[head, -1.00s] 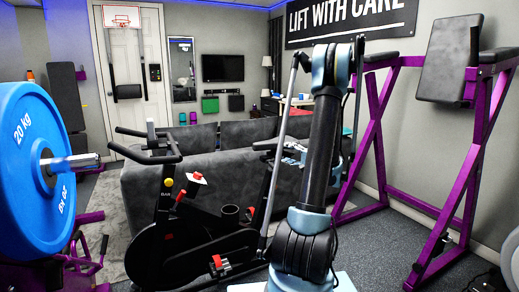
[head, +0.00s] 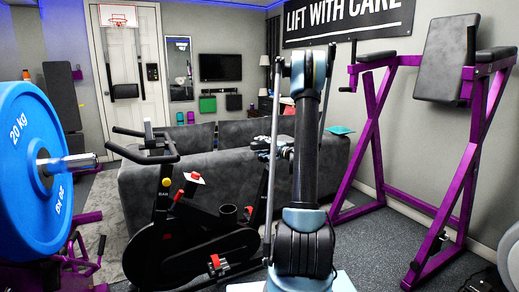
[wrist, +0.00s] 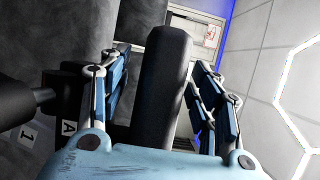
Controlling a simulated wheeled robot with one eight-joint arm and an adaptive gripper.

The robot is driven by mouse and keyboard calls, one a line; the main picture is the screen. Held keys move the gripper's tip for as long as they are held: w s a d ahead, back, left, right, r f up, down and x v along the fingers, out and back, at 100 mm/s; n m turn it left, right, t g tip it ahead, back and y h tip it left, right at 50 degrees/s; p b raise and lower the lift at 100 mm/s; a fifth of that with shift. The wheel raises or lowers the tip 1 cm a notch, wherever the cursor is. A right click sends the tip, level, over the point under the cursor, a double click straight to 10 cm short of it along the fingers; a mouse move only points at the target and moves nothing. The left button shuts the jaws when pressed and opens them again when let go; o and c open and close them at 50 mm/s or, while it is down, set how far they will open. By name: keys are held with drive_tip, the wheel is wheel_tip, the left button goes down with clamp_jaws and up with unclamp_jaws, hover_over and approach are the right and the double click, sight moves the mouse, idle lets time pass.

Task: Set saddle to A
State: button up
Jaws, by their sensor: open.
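In the wrist view, a long dark padded piece (wrist: 163,80), seemingly the saddle, stands between the two blue fingers of my gripper (wrist: 164,103). The gripper is open, with a finger on each side of the piece; I cannot tell whether either touches it. A small tag marked A (wrist: 69,127) shows on a dark part at the lower left, with another marked tag (wrist: 28,135) beside it. In the head view, the black exercise bike (head: 165,225) stands left of my arm.
A grey sofa (head: 150,205) stands behind the bike. A blue 20 kg plate on a bar (head: 25,150) is close at the left. A purple frame (head: 375,140) stands at the right. Dark floor (head: 375,235) is clear between my arm and that frame.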

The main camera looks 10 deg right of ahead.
sight(258, 147)
drive_tip(key=shift+w+a, duration=0.45)
clamp_jaws()
drive_tip(key=shift+s+a, duration=0.25)
drive_tip(key=shift+a, duration=0.5)
drive_tip(key=shift+s+a, duration=0.25)
drive_tip(key=shift+a, duration=0.45)
unclamp_jaws()
drive_tip(key=shift+d, duration=0.1)
drive_tip(key=v, duration=1.1)
drive_tip(key=shift+s+d+f, duration=0.1)
drive_tip(key=shift+s+d, duration=0.15)
drive_tip(key=shift+s, duration=0.1)
drive_tip(key=shift+a, duration=0.1)
